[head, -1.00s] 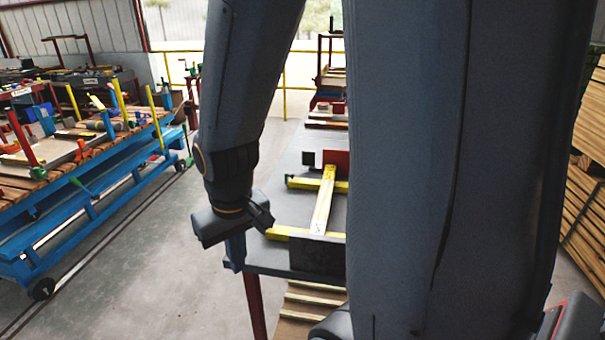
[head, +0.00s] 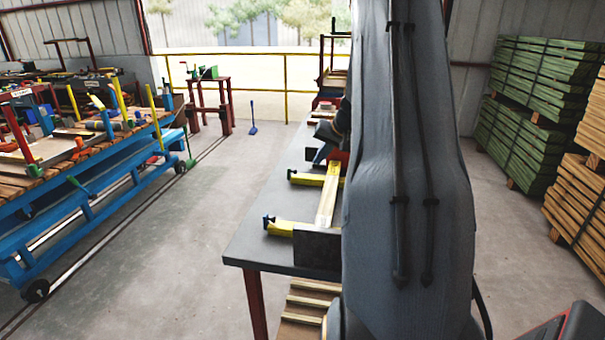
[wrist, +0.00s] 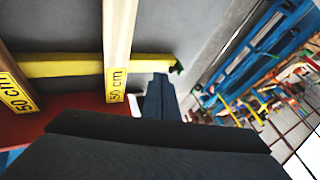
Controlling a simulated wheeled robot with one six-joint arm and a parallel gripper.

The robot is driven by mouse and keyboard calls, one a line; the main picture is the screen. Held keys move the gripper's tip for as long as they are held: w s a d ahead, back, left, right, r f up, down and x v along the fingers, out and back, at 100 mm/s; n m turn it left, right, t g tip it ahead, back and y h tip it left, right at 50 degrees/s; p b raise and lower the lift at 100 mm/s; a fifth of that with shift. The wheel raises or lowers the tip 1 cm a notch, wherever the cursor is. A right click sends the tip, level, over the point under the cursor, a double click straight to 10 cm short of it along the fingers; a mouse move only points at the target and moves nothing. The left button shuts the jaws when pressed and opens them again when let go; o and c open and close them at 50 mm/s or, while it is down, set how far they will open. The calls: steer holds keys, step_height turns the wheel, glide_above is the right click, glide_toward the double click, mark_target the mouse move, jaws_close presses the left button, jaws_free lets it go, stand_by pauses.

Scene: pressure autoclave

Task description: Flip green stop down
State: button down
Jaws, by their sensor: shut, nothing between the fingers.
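A small dark-green piece (wrist: 178,67), which looks like the green stop, sits at the right end of a yellow bar (wrist: 65,66) in the wrist view. It is too small to tell whether it is up or down. My gripper (wrist: 160,82) is shut and empty, its dark fingertips close to the left of that piece; I cannot tell whether they touch. In the head view my wrist is over the far part of the grey table (head: 262,240), partly hidden by my arm. A knob (head: 291,174) shows at the end of the far yellow bar, its colour unclear.
Wooden strips labelled 50 cm (wrist: 118,45) cross the yellow bar. A dark plate (head: 317,247) stands at the table's near end. A blue cart (head: 90,215) is left, with clear floor between.

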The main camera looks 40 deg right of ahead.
steer(key=shift+d, duration=1.2)
steer(key=shift+f, duration=0.1)
steer(key=p+x, duration=0.2)
steer(key=x, duration=0.7)
steer(key=shift+w+p, duration=0.25)
steer(key=shift+p, duration=0.1)
steer(key=w, duration=0.1)
steer(key=w+a+p, duration=0.2)
steer(key=shift+f, duration=0.25)
steer(key=shift+w+a, duration=0.15)
steer(key=shift+w, duration=0.1)
steer(key=shift+r, duration=0.1)
